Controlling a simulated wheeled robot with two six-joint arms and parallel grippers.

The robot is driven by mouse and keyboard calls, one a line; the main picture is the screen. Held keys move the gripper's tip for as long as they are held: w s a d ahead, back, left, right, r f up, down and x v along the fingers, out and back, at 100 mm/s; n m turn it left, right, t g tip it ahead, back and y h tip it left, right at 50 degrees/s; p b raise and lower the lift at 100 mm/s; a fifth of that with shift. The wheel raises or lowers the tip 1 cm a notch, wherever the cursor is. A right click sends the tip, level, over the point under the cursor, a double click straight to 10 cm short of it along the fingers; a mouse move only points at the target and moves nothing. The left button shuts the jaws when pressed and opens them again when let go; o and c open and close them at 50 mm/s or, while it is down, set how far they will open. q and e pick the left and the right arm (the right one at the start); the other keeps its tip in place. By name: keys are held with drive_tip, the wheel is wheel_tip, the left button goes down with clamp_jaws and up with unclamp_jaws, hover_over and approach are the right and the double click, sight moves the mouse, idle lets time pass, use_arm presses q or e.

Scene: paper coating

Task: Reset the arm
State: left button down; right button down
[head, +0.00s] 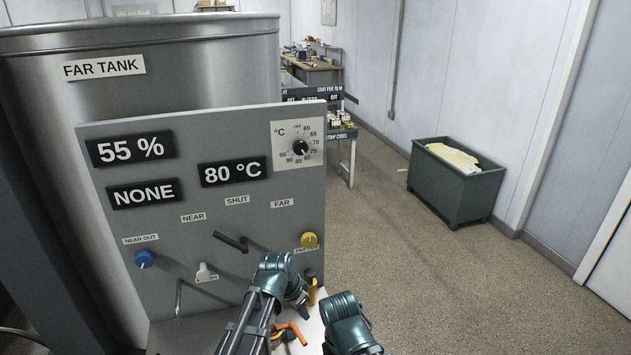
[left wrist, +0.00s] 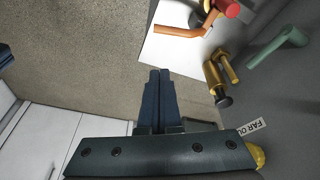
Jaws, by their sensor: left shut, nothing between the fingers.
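My left arm reaches in from the bottom of the head view, in front of the lower right of the control panel (head: 185,225). My left gripper (head: 299,296) is small and partly hidden there. In the left wrist view its two dark blue fingers (left wrist: 160,75) are together and empty, pointing over bare floor. A brass fitting with a black end (left wrist: 216,82) is to the right of the fingers, apart from them. A teal link of my other arm (head: 350,325) shows at the bottom; the right gripper is not in view.
The panel carries a blue knob (head: 144,259), a yellow knob (head: 309,240), a black lever (head: 231,242) and a temperature dial (head: 300,148). An orange-handled part (head: 291,331) is low by the arms.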

use_arm(q)
drive_tip(key=s+n+g+y, duration=0.1)
drive_tip(key=s+n+y, duration=0.1)
drive_tip(key=s, duration=0.6)
drive_tip(key=s+a+f+n+g+y, duration=0.1)
drive_tip(key=s+n+y, duration=0.1)
drive_tip(key=s, duration=0.6)
drive_tip(key=shift+s+a+f+n+g, duration=0.25)
drive_tip(key=shift+s+n+g, duration=0.15)
drive_tip(key=shift+n, duration=0.1)
